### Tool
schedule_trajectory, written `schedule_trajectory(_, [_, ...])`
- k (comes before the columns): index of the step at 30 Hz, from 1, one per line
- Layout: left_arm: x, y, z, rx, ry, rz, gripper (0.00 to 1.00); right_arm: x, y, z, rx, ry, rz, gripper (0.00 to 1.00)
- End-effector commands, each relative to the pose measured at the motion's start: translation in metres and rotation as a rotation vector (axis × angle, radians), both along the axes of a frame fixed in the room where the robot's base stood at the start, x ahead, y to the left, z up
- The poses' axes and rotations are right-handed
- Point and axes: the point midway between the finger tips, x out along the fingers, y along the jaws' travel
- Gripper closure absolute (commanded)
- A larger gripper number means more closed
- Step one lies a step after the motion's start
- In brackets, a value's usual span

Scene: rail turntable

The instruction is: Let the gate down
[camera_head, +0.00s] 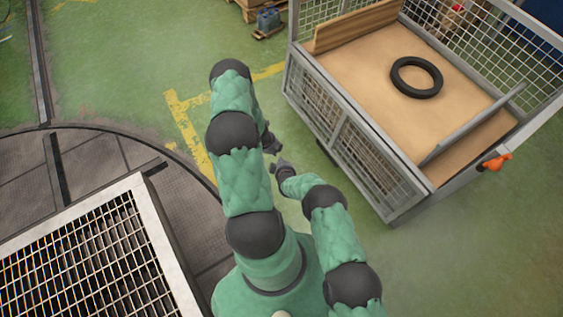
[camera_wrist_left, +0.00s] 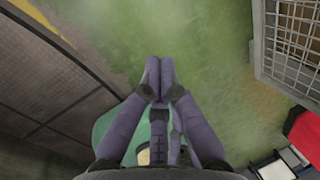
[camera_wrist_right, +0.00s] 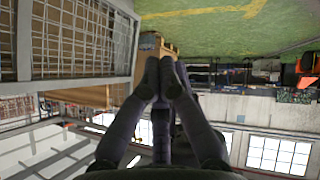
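A mesh-sided cart (camera_head: 313,75) stands at the upper right of the head view. Its near-left mesh side (camera_head: 350,150) is upright; I cannot tell for sure which panel is the gate. An orange handle (camera_head: 495,162) sits at its right-hand corner. My left gripper (camera_head: 270,144) and right gripper (camera_head: 280,169) are close together, left of the cart and apart from it. Fingertips meet in the left wrist view (camera_wrist_left: 159,76) and in the right wrist view (camera_wrist_right: 165,76), with nothing between them. Cart mesh also shows in the left wrist view (camera_wrist_left: 292,45) and right wrist view (camera_wrist_right: 82,35).
A black ring (camera_head: 416,77) lies on the cart's wooden floor (camera_head: 365,65), beside an upright board (camera_head: 355,25). A white-framed grating (camera_head: 80,260) stands at lower left over the round turntable (camera_head: 180,190).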

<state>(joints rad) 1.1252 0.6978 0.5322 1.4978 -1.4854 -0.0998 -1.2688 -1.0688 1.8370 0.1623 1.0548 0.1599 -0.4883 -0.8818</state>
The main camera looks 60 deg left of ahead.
Motion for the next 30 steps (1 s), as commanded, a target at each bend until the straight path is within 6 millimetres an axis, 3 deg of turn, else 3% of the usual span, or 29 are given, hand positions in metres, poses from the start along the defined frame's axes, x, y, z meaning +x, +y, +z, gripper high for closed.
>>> schedule_trajectory(9, [0.0,0.0,0.0,0.0,0.0,0.0,1.0,0.002,-0.001,-0.022,-0.001,0.0,0.0,1.0])
schedule_trajectory(20, [0.0,0.0,0.0,0.0,0.0,0.0,1.0,0.003,0.0,-0.026,0.0,0.0,0.0,1.0])
schedule_trajectory(26, [0.0,0.0,0.0,0.0,0.0,0.0,0.47,0.003,0.0,-0.025,0.0,0.0,0.0,1.0])
schedule_trajectory(30, [0.0,0.0,0.0,0.0,0.0,0.0,0.46,0.003,0.0,-0.025,0.0,0.0,0.0,1.0])
